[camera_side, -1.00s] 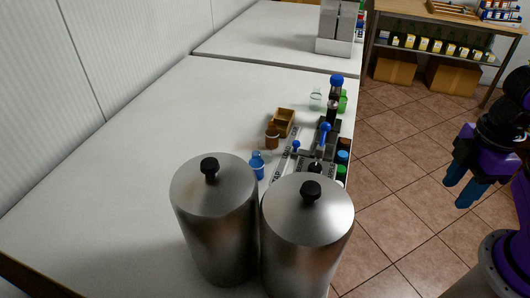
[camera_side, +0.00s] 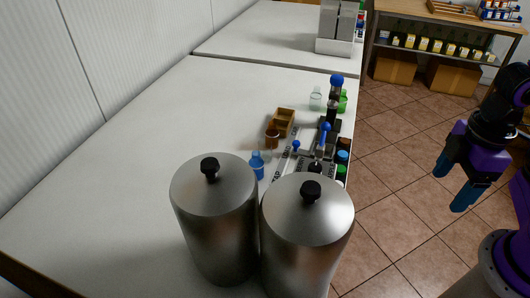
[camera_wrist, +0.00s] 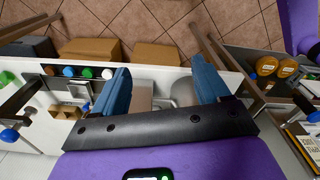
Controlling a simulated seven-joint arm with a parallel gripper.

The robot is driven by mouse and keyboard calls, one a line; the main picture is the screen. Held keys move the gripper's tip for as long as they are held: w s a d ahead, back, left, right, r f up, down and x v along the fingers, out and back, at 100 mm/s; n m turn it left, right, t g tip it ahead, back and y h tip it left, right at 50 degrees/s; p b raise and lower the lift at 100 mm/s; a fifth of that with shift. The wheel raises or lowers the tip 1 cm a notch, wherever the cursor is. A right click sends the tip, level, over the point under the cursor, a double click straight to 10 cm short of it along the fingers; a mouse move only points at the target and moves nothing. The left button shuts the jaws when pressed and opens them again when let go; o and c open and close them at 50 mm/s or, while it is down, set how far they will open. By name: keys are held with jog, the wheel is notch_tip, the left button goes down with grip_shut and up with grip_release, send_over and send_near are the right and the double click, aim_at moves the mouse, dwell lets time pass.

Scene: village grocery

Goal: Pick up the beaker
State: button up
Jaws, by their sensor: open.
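A small clear glass vessel (camera_side: 316,98) stands upright near the far right of the white table, beside a green container (camera_side: 342,100). It looks most like the beaker, but it is too small to be sure. I cannot make out a beaker in the wrist view. My gripper (camera_side: 458,184) is off the right side of the table, above the tiled floor, well apart from the glass vessel. In the wrist view my gripper (camera_wrist: 162,92) shows two blue fingers spread wide with nothing between them.
Two large metal canisters (camera_side: 215,215) stand at the table's near end. The table's left is clear.

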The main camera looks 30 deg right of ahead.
jog(key=w+a+m, duration=0.2)
jog(key=w+a, duration=0.2)
jog(key=w, duration=0.3)
jog(key=w+a+m+t, duration=0.1)
jog(key=w+a+m, duration=0.1)
jog(key=w, duration=0.5)
jog(key=w+a+f+m+t, duration=0.1)
jog(key=w+a+m, duration=0.2)
jog(key=w+a, duration=0.2)
jog(key=shift+w+a, duration=0.15)
jog(key=shift+w, duration=0.4)
jog(key=shift+w+a, duration=0.15)
jog(key=shift+w, duration=0.4)
jog(key=w+a+f+m+t, duration=0.1)
jog(key=w+a+m, duration=0.1)
jog(key=w, duration=0.3)
jog(key=w+a+f+m, duration=0.1)
jog(key=w+f+m, duration=0.1)
jog(key=w, duration=0.4)
jog(key=m+t, duration=0.1)
jog(key=m, duration=0.1)
send_near(265, 149)
jog(key=shift+h, duration=0.4)
jog(key=x, duration=0.6)
jog(key=w+x, duration=0.1)
jog(key=x, duration=0.5)
jog(key=shift+w+d+f, duration=0.1)
jog(key=shift+w, duration=0.15)
jog(key=c, duration=1)
